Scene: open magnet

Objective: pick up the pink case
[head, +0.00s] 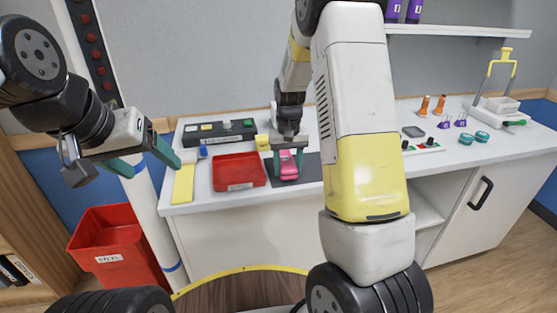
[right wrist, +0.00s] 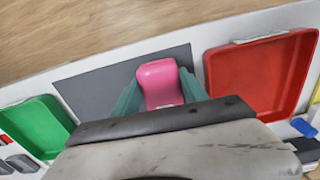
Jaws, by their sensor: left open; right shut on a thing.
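The pink case (head: 287,166) is on or just above the dark grey mat (head: 308,170) on the white counter; I cannot tell which. My right gripper (head: 288,172) points down over it, with its green fingers on either side of the case. In the right wrist view, the pink case (right wrist: 158,82) sits between the two green fingers (right wrist: 160,95), and its lower part is hidden by the gripper body. My right gripper is shut on it. My left gripper (head: 153,165) is open and empty, in the air left of the counter.
A red tray (head: 238,185) lies just left of the mat. A green tray (right wrist: 35,122) lies on the mat's other side. A yellow strip (head: 183,185) and a black panel (head: 219,132) are further left. A red bin (head: 115,270) stands below. Orange and purple items stand on the right.

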